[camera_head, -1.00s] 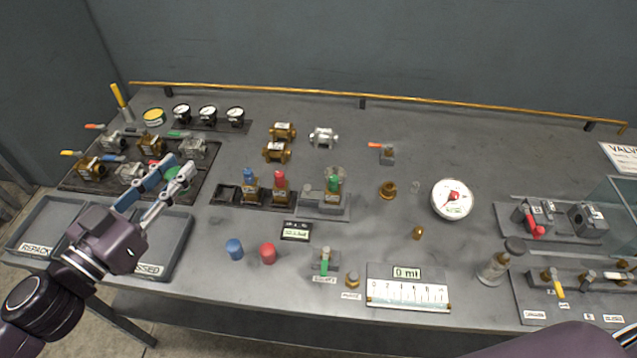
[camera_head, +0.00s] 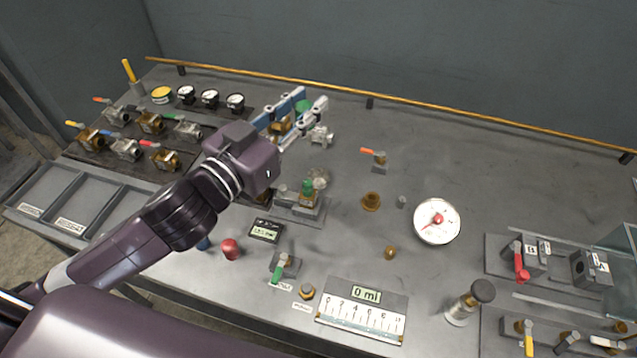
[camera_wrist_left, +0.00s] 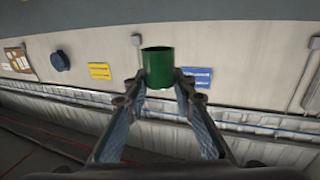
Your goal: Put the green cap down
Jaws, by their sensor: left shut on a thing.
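My left gripper (camera_head: 306,104) is shut on the green cap (camera_head: 304,106), above the back middle of the bench. In the left wrist view the green cap (camera_wrist_left: 158,67) shows as a short cylinder between the two fingertips of my left gripper (camera_wrist_left: 160,82). In the head view the fingers partly hide the cap, and the gripper overlaps a brass valve body (camera_head: 280,126). My right gripper is not in view.
A silver valve body (camera_head: 320,136) stands close by the fingers. A red cap (camera_head: 231,249) lies nearer the front. A round gauge (camera_head: 437,221) and a brass fitting (camera_head: 371,201) stand to the right. Open grey bench lies behind them.

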